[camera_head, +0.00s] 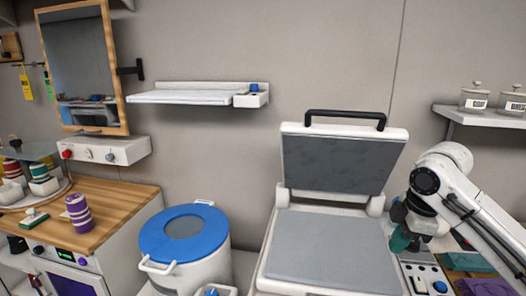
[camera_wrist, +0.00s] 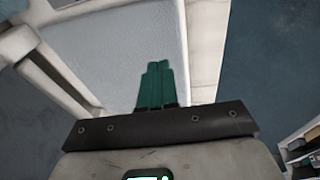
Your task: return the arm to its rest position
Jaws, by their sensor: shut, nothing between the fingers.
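My arm (camera_head: 470,205) reaches in from the right in the head view, bent at a white joint. My gripper (camera_head: 402,240) hangs low by the right edge of the open press (camera_head: 330,250). In the wrist view my gripper's two green fingers (camera_wrist: 155,68) are together with nothing between them. Behind them shows the pale grey plate (camera_wrist: 105,50) of the press. From the head view the fingertips are partly hidden by the wrist.
The press lid (camera_head: 340,163) stands raised. A blue-lidded white pot (camera_head: 184,236) stands left of it. A wooden counter (camera_head: 110,210) is at the left, a wall shelf (camera_head: 185,98) above, and a jar shelf (camera_head: 480,118) at right. Open floor (camera_wrist: 270,60) shows in the wrist view.

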